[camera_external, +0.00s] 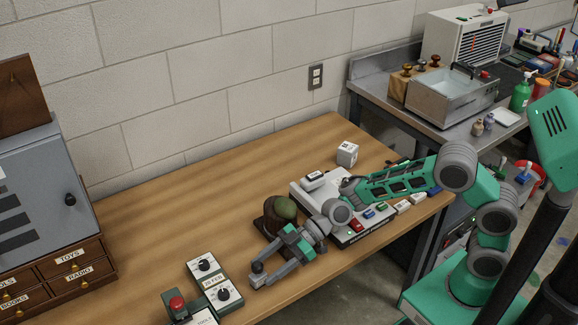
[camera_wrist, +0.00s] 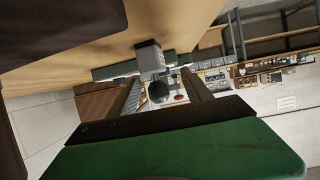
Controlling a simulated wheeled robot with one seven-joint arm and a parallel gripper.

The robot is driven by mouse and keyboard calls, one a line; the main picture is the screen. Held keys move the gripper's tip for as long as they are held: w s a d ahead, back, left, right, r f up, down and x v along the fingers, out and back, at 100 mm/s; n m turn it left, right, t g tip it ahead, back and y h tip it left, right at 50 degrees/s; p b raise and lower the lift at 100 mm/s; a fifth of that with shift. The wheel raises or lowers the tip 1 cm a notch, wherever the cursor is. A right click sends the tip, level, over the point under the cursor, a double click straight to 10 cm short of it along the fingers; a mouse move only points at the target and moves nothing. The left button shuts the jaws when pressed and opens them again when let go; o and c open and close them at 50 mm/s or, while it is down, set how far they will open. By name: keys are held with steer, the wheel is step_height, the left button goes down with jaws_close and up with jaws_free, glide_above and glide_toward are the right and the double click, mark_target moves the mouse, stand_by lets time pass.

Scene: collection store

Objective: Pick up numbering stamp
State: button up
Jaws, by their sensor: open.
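A small stamp-like object (camera_external: 257,268), which I take for the numbering stamp, stands on the wooden table at the tips of my gripper (camera_external: 263,275). In the wrist view it has a grey block-shaped body (camera_wrist: 150,56) and a dark round knob (camera_wrist: 158,92) toward the camera. My gripper (camera_wrist: 163,78) is open there, one finger on each side of the knob. Whether either finger touches it, I cannot tell. In the external view the fingers partly hide it.
A white console (camera_external: 314,182) lies under my arm. A green dial box (camera_external: 213,283) is near at left. A white cube (camera_external: 347,153) sits farther back.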

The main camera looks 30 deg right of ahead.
mark_target(256, 275)
steer(key=x, duration=0.6)
steer(key=shift+w+d+f, duration=0.1)
steer(key=shift+w+f, duration=0.1)
steer(key=shift+w, duration=0.05)
steer(key=shift+d, duration=0.1)
jaws_close()
